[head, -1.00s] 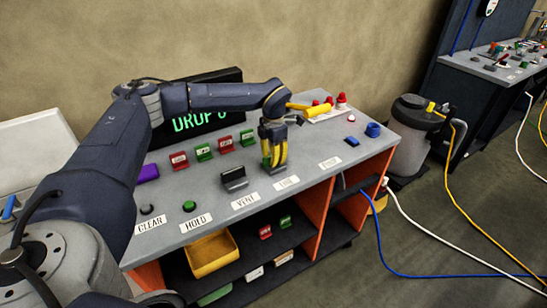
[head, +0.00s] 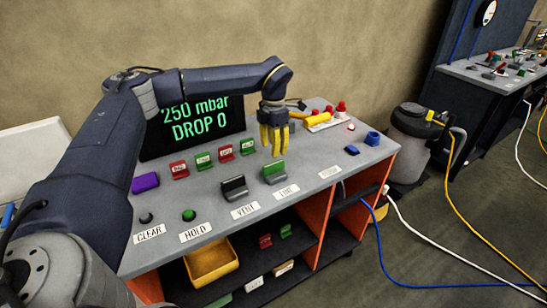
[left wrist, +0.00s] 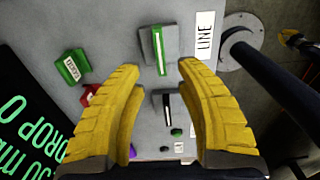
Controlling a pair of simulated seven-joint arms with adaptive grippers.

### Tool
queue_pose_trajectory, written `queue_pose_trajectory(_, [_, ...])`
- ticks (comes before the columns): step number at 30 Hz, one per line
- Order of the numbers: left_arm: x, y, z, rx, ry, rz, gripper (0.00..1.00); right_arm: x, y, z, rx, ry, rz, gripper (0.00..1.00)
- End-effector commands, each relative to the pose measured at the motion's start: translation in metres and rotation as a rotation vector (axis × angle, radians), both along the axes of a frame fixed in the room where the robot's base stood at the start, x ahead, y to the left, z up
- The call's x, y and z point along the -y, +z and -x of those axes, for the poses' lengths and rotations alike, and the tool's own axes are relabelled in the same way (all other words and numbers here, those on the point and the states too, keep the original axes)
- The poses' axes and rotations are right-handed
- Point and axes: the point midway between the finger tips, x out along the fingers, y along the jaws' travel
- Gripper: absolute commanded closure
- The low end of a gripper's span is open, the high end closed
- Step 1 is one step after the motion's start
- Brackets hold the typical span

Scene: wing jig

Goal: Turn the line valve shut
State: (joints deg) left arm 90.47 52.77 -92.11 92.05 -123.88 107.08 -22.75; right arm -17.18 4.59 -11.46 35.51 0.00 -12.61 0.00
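The line valve (head: 274,172) is a grey block with a green lever, behind the LINE label (head: 286,191) on the grey bench top. In the left wrist view the valve (left wrist: 160,50) shows between and beyond the fingertips, its green lever lying lengthwise. My left gripper (head: 273,145) has yellow fingers pointing down, above and slightly behind the valve, apart from it. In the left wrist view the fingers (left wrist: 158,75) are spread wide with nothing between them. My right gripper is in neither view.
The black-levered vent valve (head: 234,188) stands just left of the line valve. A display (head: 195,120) reads 250 mbar, DROP 0. Small red and green tagged blocks stand behind the valves. A yellow tool (head: 318,119) lies at the back right.

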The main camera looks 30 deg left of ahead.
Motion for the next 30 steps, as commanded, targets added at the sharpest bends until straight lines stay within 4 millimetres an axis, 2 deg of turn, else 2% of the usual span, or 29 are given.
queue_pose_trajectory(4, [0.000, 0.019, 0.000, 0.001, -0.001, 0.000, 0.65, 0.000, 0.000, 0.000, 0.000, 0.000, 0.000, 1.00])
queue_pose_trajectory(12, [0.000, 0.034, 0.000, -0.001, 0.000, 0.000, 0.65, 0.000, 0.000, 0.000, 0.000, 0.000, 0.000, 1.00])
queue_pose_trajectory(26, [0.001, 0.034, 0.000, -0.001, -0.002, 0.002, 0.65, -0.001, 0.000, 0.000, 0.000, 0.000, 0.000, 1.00])
queue_pose_trajectory(29, [0.011, 0.031, -0.001, -0.006, -0.017, 0.025, 0.65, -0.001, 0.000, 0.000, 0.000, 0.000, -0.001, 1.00])
queue_pose_trajectory(30, [0.020, 0.027, -0.001, -0.011, -0.030, 0.048, 0.65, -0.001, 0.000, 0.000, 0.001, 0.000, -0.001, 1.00])
